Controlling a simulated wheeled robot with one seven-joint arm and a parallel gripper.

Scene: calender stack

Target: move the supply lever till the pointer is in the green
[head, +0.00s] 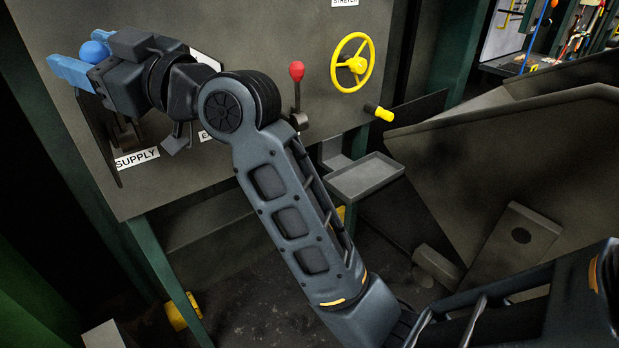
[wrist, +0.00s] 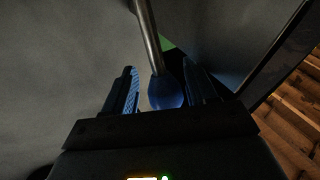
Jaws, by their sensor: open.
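The supply lever ends in a blue ball knob (head: 94,51), high on the left of the grey panel, above the "SUPPLY" label (head: 137,158). My gripper (head: 76,63), with blue fingers, is at the knob. In the wrist view the open fingers (wrist: 160,75) stand on either side of the blue knob (wrist: 166,94), with a gap visible at least on the left. The lever's metal rod (wrist: 148,35) runs up from the knob there. A white plate (head: 206,60) shows partly behind my wrist; I cannot tell if it is the gauge. No pointer is visible.
To the right on the panel are a red-knobbed lever (head: 296,72), a yellow handwheel (head: 353,63) and a yellow-ended handle (head: 380,113). A small grey tray (head: 366,177) juts out below. A second label is partly hidden by my arm.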

